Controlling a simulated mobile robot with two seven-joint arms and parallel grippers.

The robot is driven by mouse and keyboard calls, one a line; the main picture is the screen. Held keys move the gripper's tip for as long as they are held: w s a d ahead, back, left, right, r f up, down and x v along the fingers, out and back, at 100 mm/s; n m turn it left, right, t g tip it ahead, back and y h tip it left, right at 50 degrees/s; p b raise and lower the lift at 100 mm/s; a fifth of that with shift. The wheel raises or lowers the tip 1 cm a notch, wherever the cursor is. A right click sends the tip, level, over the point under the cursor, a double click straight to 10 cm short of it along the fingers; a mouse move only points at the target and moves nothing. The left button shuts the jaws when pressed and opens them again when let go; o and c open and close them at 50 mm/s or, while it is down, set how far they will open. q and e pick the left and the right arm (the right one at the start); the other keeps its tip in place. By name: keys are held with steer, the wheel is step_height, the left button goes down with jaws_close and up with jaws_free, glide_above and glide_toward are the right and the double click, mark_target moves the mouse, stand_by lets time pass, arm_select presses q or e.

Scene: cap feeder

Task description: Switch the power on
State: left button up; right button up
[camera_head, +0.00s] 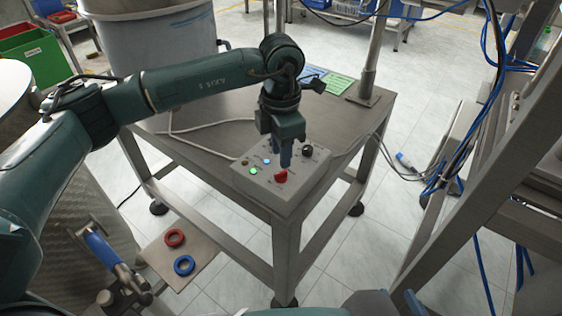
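A grey control box (310,186) sits on the near corner of the steel table. Its top carries a red knob (281,176), a black knob (307,150), a lit green button (253,171), a pale blue lit button (267,161) and a small red button (245,162). My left gripper (286,160) points down over the box, its fingers close together just behind the red knob. I cannot tell whether they touch it. My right gripper does not show clearly; only dark arm parts appear at the bottom edge.
The steel table (205,148) has free room left of the box. A post stands at its back right near a green card (338,83). A red ring (174,238) and a blue ring (184,265) lie on a low plate. A metal frame with blue cables stands at right.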

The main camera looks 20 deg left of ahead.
mark_target(281, 172)
arm_select(q)
step_height(281, 172, up, 8)
steer(key=shift+r, duration=0.15)
stand_by(0.3)
